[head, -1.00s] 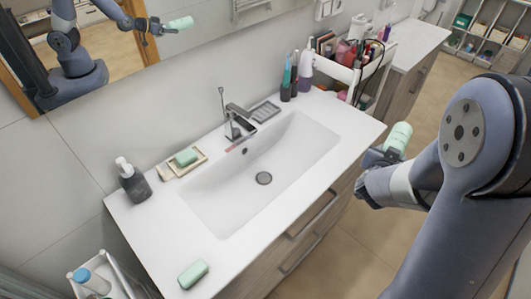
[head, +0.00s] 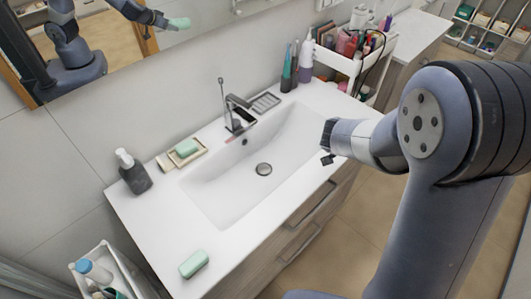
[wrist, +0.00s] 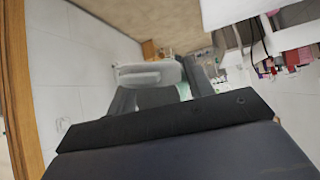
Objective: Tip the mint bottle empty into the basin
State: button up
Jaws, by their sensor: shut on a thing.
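The mint bottle is hidden behind my gripper and arm in the head view. Its reflection shows as a pale mint shape in the mirror, at the end of my gripper. In the wrist view a sliver of the mint bottle (wrist: 184,91) shows between the dark fingers. My gripper (head: 328,146) is shut on the bottle, over the right front side of the counter, near the basin's right edge. The white basin (head: 222,188) is sunk in the counter, with a round drain in its floor. The bottle's exact tilt cannot be told.
A chrome faucet (head: 236,116) stands behind the basin. A dark soap dispenser (head: 135,174) and a soap dish (head: 196,156) are on its left. A mint bar (head: 194,264) lies at the front left. Tall bottles (head: 305,62) and a cosmetics cart (head: 338,62) stand at the back right.

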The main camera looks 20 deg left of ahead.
jog(key=s+a+m+g+y, duration=0.2)
jog(key=s+a+m, duration=0.3)
jog(key=a, duration=0.7)
jog(key=s+a+f+m+g+y, duration=0.1)
jog(key=s+a+m+y, duration=0.3)
jog(key=s+a, duration=0.4)
jog(key=s+a+f+m+g+y, duration=0.1)
jog(key=s+a+m+g+y, duration=0.2)
jog(key=a, duration=1.4)
jog(key=s+m+y, duration=0.1)
jog(key=s+m, duration=0.2)
jog(key=shift+s+a, duration=0.4)
